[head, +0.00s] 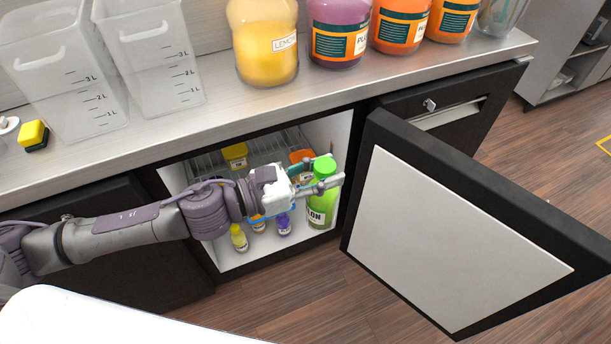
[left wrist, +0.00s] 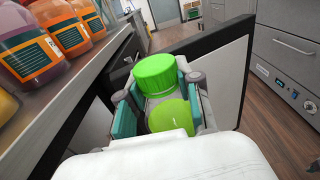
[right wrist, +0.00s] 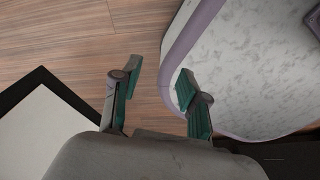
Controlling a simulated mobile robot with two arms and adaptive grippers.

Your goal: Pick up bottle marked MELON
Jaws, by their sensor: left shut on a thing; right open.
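The green bottle (head: 321,205) stands upright at the right front of the open cabinet under the counter. Its label shows the letters "LON"; the rest is covered. My left gripper (head: 322,178) reaches in from the left and is shut on the bottle just below its cap. In the left wrist view, the green cap (left wrist: 156,73) sits between the fingers of my left gripper (left wrist: 158,108). My right gripper (right wrist: 158,85) is open and empty above the wooden floor in the right wrist view; it does not show in the head view.
The cabinet door (head: 460,235) stands open to the right of the bottle. Small bottles, including a yellow one (head: 239,238) and a purple one (head: 284,224), stand left of it. Large jars (head: 264,45) and clear measuring containers (head: 150,60) line the counter (head: 215,125) above.

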